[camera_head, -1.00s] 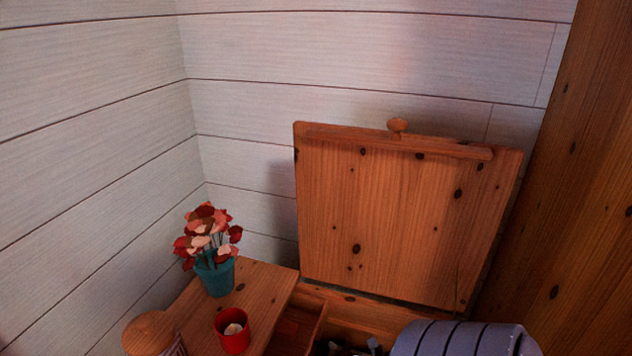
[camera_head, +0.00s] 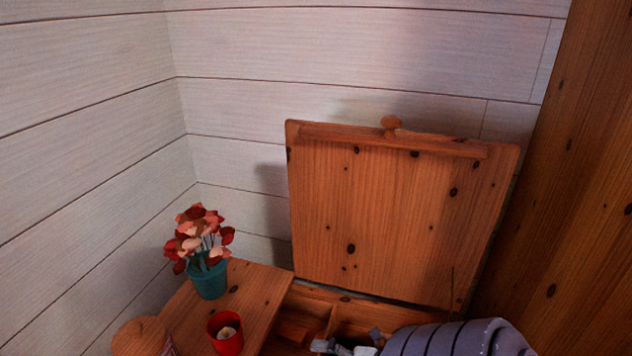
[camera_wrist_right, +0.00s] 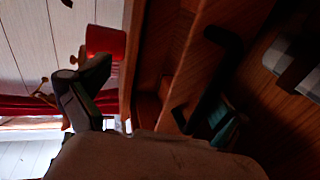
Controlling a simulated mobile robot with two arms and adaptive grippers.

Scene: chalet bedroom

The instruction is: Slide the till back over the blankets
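The wooden till (camera_head: 298,328) appears as a small compartment at the left end of the open chest, cut off by the bottom of the head view. Its wood also seems to show in the right wrist view (camera_wrist_right: 168,65). Grey and white checked cloth (camera_wrist_right: 285,68), likely a blanket, lies at the right of that view. My right gripper (camera_wrist_right: 150,95) is open, its dark fingers spread either side of a wooden wall; contact cannot be told. In the head view it shows only partly, low over the chest (camera_head: 345,347). My left gripper is out of view.
The chest lid (camera_head: 390,220) stands open by the wall. On the wooden top to the left are flowers in a teal pot (camera_head: 208,278), a red cup (camera_head: 226,338) and a round wooden-topped object (camera_head: 140,338). A wooden panel (camera_head: 570,200) bounds the right.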

